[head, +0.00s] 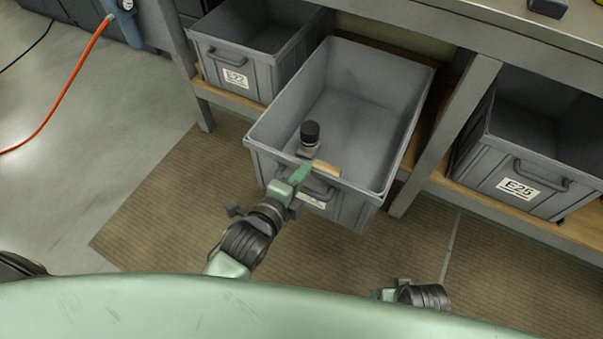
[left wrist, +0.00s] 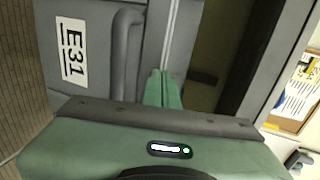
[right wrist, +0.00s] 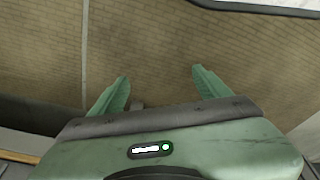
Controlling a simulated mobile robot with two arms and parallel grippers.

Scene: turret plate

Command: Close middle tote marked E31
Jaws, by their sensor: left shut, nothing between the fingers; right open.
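The grey middle tote (head: 262,128) sticks well out of its shelf bay, open at the top. Its E31 label (left wrist: 71,50) reads sideways in the left wrist view, with the front handle (left wrist: 125,55) beside it. In the head view my arm partly covers the tote's front. My left gripper (head: 301,172) is shut and empty at the front upper edge; its fingertips (left wrist: 163,76) also show against the rim in the left wrist view. I cannot tell whether they touch. My right gripper (right wrist: 164,82) is open and empty above the floor mat, away from the tote.
Tote E22 (head: 236,78) stands in the left bay and tote E25 (head: 515,188) in the right bay. A shelf post (head: 440,135) stands just right of the middle tote. The brown mat (head: 160,205) is clear.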

